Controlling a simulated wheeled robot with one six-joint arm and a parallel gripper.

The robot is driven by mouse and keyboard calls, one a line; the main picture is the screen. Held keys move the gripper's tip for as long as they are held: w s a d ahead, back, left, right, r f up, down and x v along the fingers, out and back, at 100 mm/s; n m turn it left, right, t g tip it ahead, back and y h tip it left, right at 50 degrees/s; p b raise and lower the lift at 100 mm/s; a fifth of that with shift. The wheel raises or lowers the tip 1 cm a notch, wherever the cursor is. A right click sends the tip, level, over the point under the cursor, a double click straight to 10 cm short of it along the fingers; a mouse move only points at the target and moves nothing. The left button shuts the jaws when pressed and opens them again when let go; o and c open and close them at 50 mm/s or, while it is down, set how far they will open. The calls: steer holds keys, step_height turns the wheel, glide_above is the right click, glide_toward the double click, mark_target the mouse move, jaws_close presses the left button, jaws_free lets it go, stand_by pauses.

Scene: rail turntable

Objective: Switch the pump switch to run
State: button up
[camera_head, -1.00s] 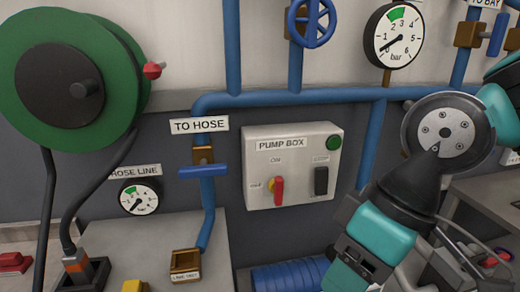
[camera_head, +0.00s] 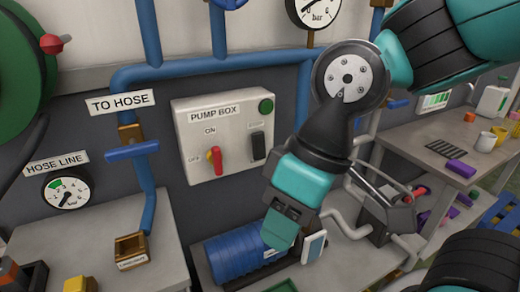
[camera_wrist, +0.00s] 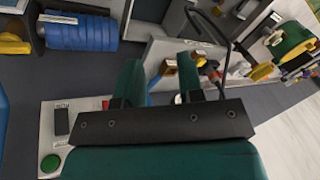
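The pump box (camera_head: 195,128) is a pale box on the wall, left of my arm in the head view. It has a red handle with a yellow part (camera_head: 217,160), standing near upright, with ON above it and OFF at its left. A black switch (camera_head: 257,145) is to its right; its small labels are not readable. A green lamp (camera_head: 266,107) is above that. My gripper (camera_head: 279,234) hangs below and right of the box, pointing down, apart from it. In the wrist view, my gripper (camera_wrist: 157,82) has its fingers apart and nothing between them; the black switch (camera_wrist: 62,121) shows at lower left.
A ribbed blue drum (camera_head: 232,255) lies below the box, close to my gripper. A blue valve handle (camera_head: 132,150) and pipe are at the left. A workbench (camera_head: 445,150) with small objects is at the right. Wall in front of the box is clear.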

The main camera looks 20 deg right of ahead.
steer(key=shift+w+m, duration=0.3)
steer(key=c, duration=0.4)
steer(key=w+m+t, duration=0.1)
steer(key=w+m, duration=0.1)
steer(key=w+d+f+m, duration=0.1)
steer(key=w+m, duration=0.1)
steer(key=w+d+m+t, duration=0.1)
steer(key=w+m, duration=0.1)
steer(key=shift+w+f+m+t, duration=0.2)
steer(key=shift+m+t, duration=0.1)
steer(key=shift+m, duration=0.1)
jaws_close()
steer(key=w+d+f+m+t+h, duration=0.1)
steer(key=w+d+m+t+h, duration=0.3)
steer(key=w+d+m, duration=0.7)
steer(key=w+m+t, duration=0.1)
steer(key=w+m, duration=0.1)
steer(key=m, duration=0.4)
steer(key=shift+w+d+f+t, duration=0.2)
steer(key=shift+w+f+t, duration=0.1)
steer(key=shift+w, duration=0.05)
